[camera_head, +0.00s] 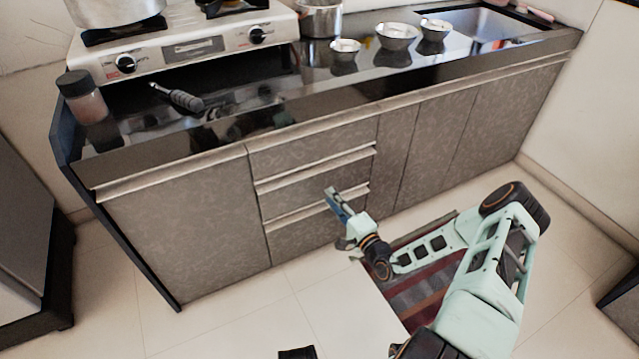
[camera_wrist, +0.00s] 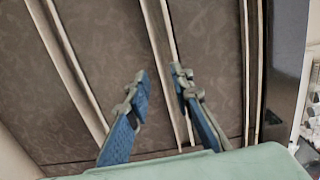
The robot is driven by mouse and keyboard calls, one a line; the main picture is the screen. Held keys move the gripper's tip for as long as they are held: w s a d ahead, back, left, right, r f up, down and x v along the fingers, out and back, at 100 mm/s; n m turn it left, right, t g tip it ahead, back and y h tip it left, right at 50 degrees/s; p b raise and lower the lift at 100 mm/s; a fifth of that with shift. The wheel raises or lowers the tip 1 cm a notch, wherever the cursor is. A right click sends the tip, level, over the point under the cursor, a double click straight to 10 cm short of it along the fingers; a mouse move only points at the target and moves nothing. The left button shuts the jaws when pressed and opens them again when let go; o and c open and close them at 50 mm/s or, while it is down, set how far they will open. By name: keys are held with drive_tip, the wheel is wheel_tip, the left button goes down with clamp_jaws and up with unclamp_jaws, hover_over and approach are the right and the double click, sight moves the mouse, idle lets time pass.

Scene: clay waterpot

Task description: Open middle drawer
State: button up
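The middle drawer (camera_head: 290,196) is the second of three stacked grey-brown patterned fronts in the lower cabinet, and it looks shut. A pale strip runs along its top edge; this strip (camera_wrist: 160,50) also shows in the wrist view, which is turned sideways with the counter at right. My gripper (camera_head: 332,194) is in front of the drawer stack in the head view. In the wrist view its two blue-padded fingers (camera_wrist: 160,78) are apart, one on either side of the strip, with nothing between them. I cannot tell whether they touch the drawer.
The top drawer (camera_head: 310,153) and bottom drawer (camera_head: 290,238) look shut. Cabinet doors flank the stack. A black countertop (camera_head: 245,112) above carries a stove (camera_head: 185,42), a jar (camera_head: 82,96) and several metal bowls. A striped rug (camera_head: 418,290) lies below my arm.

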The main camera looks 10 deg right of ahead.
drive_tip(key=f+h, duration=0.1)
drive_tip(key=m+b, duration=0.1)
drive_tip(key=b, duration=0.3)
approach(320, 177)
drive_tip(key=w+a+r, duration=0.3)
drive_tip(key=w+a, duration=0.1)
drive_tip(key=shift+w+r+t, duration=0.25)
drive_tip(key=shift+w+t, duration=0.05)
drive_tip(key=shift+w, duration=0.35)
drive_tip(key=shift+c, duration=0.6)
clamp_jaws()
